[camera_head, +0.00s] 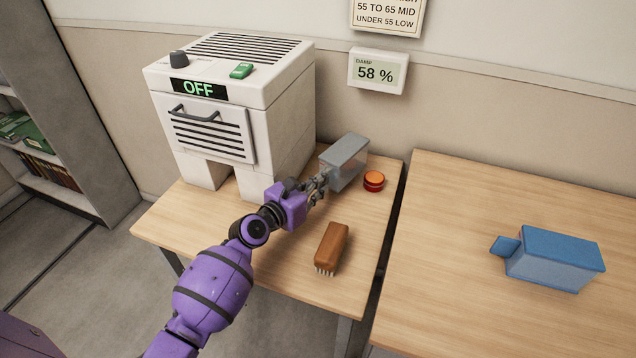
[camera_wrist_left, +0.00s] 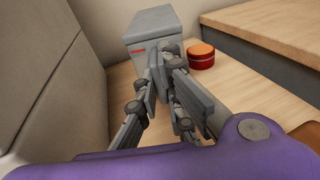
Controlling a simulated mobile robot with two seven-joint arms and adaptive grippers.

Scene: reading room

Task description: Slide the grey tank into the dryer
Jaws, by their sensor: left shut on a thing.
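The grey tank (camera_head: 346,157) stands on the left table, beside the right side of the dryer (camera_head: 290,110). In the left wrist view the tank (camera_wrist_left: 150,25) shows a small red mark, with its handle between my fingers. My left gripper (camera_head: 322,181) is shut on that handle; its fingers also show in the left wrist view (camera_wrist_left: 165,62). The dryer is a white box with a slatted front panel, a display reading OFF and an open gap between its feet. My right gripper is not in view.
A red-orange round tin (camera_head: 374,181) sits right of the tank. A brown brush (camera_head: 331,247) lies nearer the front edge. A blue tank (camera_head: 553,258) stands on the right table (camera_head: 450,220), across a narrow gap. A wall display (camera_head: 378,72) reads damp 58 %.

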